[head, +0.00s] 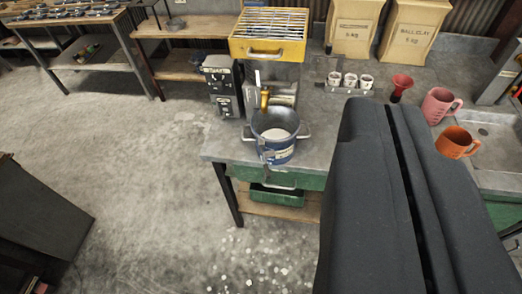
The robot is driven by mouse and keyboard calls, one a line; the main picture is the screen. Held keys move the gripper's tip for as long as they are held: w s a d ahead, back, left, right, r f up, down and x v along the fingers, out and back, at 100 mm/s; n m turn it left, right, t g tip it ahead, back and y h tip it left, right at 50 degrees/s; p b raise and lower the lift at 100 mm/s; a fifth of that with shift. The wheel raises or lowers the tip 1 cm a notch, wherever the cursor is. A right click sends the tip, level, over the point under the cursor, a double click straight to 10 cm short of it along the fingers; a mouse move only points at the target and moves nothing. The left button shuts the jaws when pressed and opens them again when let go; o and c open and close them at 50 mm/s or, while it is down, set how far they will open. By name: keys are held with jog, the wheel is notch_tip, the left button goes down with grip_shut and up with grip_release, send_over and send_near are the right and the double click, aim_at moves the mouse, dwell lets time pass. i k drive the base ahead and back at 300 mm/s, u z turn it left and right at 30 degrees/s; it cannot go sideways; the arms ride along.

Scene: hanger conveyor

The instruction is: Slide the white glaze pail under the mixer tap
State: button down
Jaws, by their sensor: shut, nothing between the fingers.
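A blue pail (282,150) with white contents (275,134) and side handles stands upright near the front edge of the grey bench. A brass tap (264,98) hangs from the mixer at the pail's back rim. I cannot tell whether its outlet is over the pail's opening or just behind it. My gripper (383,106) is the large dark shape at the right, its two fingers together with a thin seam between them. It is empty, to the right of the pail and apart from it in the picture. It hides part of the bench.
A yellow rack (268,49) sits above the tap. Dark labelled boxes (222,88) stand left of it. White cups (350,80), a red funnel (401,86), a pink mug (438,105) and an orange mug (456,143) stand at the right. Floor at left is mostly clear.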

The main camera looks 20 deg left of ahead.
aim_at(277, 129)
jog(key=u, duration=0.2)
jog(key=i, duration=1)
jog(key=z, duration=0.05)
